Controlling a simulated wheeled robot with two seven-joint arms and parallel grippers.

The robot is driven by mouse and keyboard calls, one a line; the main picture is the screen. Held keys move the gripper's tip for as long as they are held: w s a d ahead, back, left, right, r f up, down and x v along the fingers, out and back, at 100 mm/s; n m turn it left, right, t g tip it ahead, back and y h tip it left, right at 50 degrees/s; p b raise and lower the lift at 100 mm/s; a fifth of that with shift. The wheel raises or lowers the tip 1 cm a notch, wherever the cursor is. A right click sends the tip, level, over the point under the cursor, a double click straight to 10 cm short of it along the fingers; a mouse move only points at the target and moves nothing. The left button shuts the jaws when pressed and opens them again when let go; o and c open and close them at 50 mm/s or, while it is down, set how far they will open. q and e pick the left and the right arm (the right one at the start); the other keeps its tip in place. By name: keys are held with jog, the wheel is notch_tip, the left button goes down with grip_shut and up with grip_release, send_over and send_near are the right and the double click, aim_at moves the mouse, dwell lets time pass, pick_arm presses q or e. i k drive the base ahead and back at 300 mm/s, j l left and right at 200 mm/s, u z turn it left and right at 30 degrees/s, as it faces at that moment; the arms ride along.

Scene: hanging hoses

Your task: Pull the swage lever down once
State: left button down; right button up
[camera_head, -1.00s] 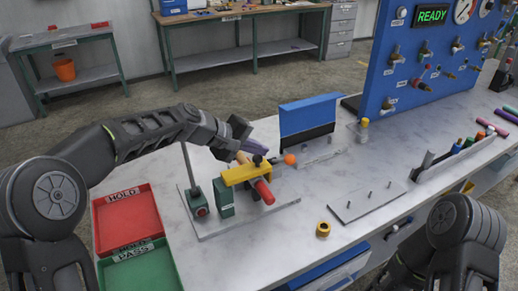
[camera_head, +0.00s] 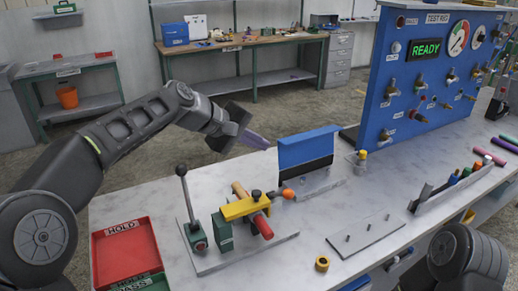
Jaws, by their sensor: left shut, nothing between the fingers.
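The swage lever (camera_head: 187,208) is a thin grey rod with a black knob, standing nearly upright at the left of a grey base plate (camera_head: 226,262). Beside it on the plate are a green block (camera_head: 222,232) and a yellow clamp (camera_head: 245,208) over a red-ended piece (camera_head: 263,227). My left gripper (camera_head: 264,145) is raised above and behind the clamp, up and right of the lever knob, shut and empty, clear of the lever. My right arm shows only at the bottom right, and its gripper is out of view.
A red HOLD tray (camera_head: 128,248) lies left of the plate. A blue upright panel (camera_head: 308,150) stands behind it. The blue test rig (camera_head: 400,100) reads READY.

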aim_at(180, 170)
jog(key=k, duration=1)
